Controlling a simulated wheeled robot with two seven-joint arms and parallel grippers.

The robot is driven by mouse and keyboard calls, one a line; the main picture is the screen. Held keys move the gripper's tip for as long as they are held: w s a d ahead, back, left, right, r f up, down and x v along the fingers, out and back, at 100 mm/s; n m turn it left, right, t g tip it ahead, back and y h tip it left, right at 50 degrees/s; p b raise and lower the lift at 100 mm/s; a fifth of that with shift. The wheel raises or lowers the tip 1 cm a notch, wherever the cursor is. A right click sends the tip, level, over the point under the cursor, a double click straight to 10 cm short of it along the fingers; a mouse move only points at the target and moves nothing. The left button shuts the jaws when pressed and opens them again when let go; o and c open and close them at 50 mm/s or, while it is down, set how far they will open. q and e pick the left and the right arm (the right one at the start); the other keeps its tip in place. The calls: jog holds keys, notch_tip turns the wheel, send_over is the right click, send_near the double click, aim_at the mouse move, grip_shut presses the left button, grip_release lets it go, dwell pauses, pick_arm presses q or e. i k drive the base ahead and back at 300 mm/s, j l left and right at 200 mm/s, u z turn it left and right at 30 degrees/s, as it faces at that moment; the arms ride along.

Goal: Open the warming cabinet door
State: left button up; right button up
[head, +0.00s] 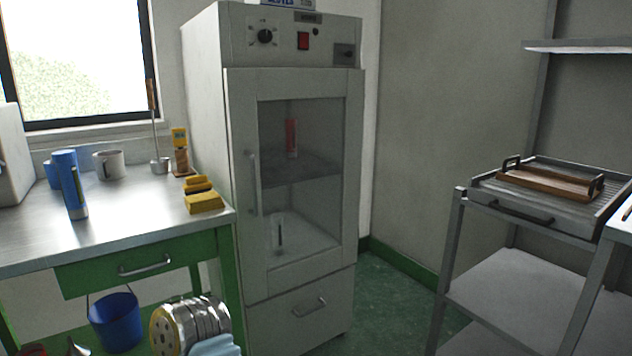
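The warming cabinet (310,285) is a tall pale grey unit in the middle of the head view. Its door (354,180) has a glass pane and looks shut. A vertical bar handle (252,184) runs along the door's left side. Through the glass I see a red item (291,138) on an inner shelf and a pale item with a dark handle (277,234) lower down. A control panel with a knob (265,36) and a red switch (303,40) sits above the door. Neither of my grippers shows in this view.
A metal-topped bench (130,222) with green drawer stands left of the cabinet, holding blue cylinders (72,185), a mug (109,164) and yellow blocks (203,202). A grey rack (452,235) stands right. Green floor (395,290) is clear between cabinet and rack.

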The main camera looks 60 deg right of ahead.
aim_at(244, 87)
jog(key=z, duration=1.95)
